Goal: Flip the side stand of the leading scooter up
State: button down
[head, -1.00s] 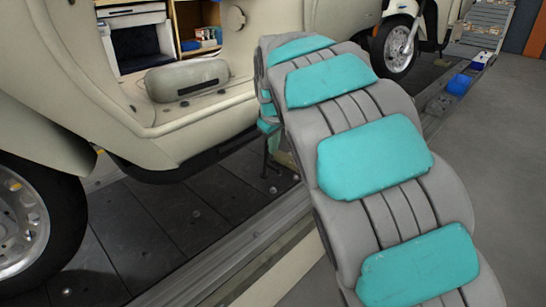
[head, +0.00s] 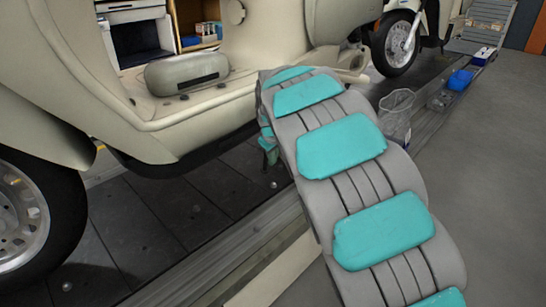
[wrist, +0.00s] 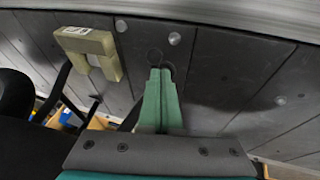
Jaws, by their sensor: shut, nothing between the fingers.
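The leading cream scooter (head: 195,120) stands on the dark slats, its front wheel (head: 25,220) at the left in the head view. My gripper (head: 271,158) is low beside the scooter's floorboard edge, mostly hidden by my arm. In the wrist view its green fingers (wrist: 160,72) are together and empty, above the slats. A thin dark bar (wrist: 58,85) slants down at the left of the fingers, apart from them; it may be the side stand, but I cannot tell for sure. The stand cannot be made out in the head view.
A beige U-shaped block (wrist: 88,46) lies left of the fingers in the wrist view. A clear container (head: 397,115) and a blue item (head: 460,80) sit along the conveyor's right edge. Another scooter's wheel (head: 395,45) is behind. The grey floor (head: 490,160) at right is open.

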jog(key=shift+w+d+f+t+h, duration=0.2)
jog(key=shift+w+d+t+h, duration=0.05)
jog(key=shift+t+h, duration=0.05)
